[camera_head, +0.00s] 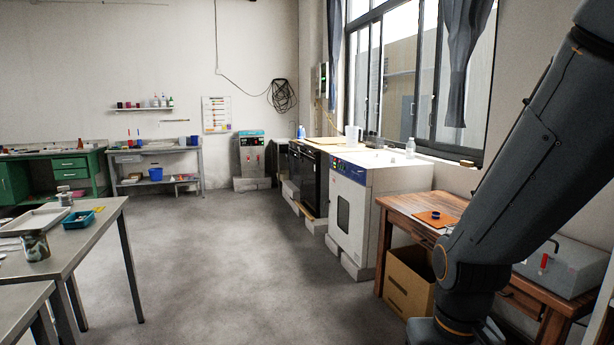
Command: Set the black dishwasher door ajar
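The black dishwasher (310,180) stands along the right wall under the window, in the row just beyond a white oven-like cabinet (349,215). Its dark front faces left toward the open floor and shows at a steep slant. No gap at its door is visible, but it is too small and slanted to be sure. My arm crosses the right side of the view in the foreground, well short of the dishwasher. My gripper is not in view.
A wooden table (400,207) with a cardboard box (408,285) beneath stands at right, nearer than the cabinet. A grey metal table (85,235) stands at left. Concrete blocks (350,262) sit at the appliances' feet. The central floor (235,260) is clear.

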